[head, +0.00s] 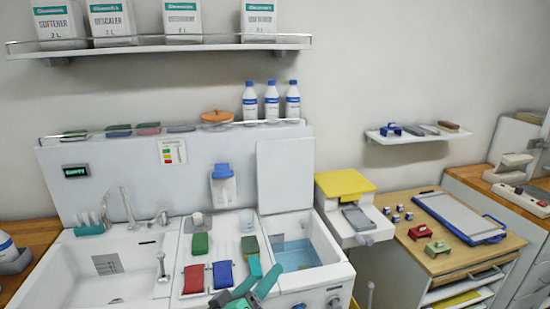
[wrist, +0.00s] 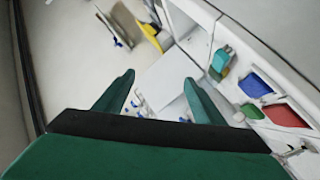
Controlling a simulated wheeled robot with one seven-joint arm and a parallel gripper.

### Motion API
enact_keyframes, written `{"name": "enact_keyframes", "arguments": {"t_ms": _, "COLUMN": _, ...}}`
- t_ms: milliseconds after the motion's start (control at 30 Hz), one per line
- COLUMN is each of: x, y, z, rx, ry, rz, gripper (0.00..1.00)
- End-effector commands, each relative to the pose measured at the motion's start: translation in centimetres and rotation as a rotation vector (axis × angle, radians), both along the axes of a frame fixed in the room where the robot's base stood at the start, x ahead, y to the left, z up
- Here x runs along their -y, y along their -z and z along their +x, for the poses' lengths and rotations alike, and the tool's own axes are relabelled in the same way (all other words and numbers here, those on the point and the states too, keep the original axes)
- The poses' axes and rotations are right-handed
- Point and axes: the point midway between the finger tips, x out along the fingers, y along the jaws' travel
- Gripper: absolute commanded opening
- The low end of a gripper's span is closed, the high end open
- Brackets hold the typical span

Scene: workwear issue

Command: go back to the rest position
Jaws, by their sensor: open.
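My gripper (head: 262,272) shows at the bottom middle of the head view, teal-green and in front of the white sink unit. Its two fingers stand apart in the wrist view (wrist: 160,82), with nothing between them, so it is open and empty. In the head view it overlaps the counter edge near the blue pad (head: 222,274) and the water basin (head: 292,254). I cannot tell its exact height above the counter.
A red pad (head: 194,278) and a green pad (head: 200,244) lie on the white unit (head: 105,238). A yellow-topped dispenser (head: 344,184) and a wooden cabinet (head: 420,262) stand to the right. A shelf (head: 165,50) with several boxes hangs above.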

Motion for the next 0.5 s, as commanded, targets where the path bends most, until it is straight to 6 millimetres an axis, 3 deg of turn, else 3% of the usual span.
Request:
{"name": "enact_keyframes", "arguments": {"t_ms": 267, "x": 2.8, "y": 2.9, "z": -0.2, "rx": 0.097, "ry": -0.118, "rz": -0.154, "gripper": 0.63}}
{"name": "enact_keyframes", "arguments": {"t_ms": 500, "x": 4.1, "y": 7.4, "z": -2.3, "rx": 0.121, "ry": -0.248, "rz": -0.207, "gripper": 0.63}}
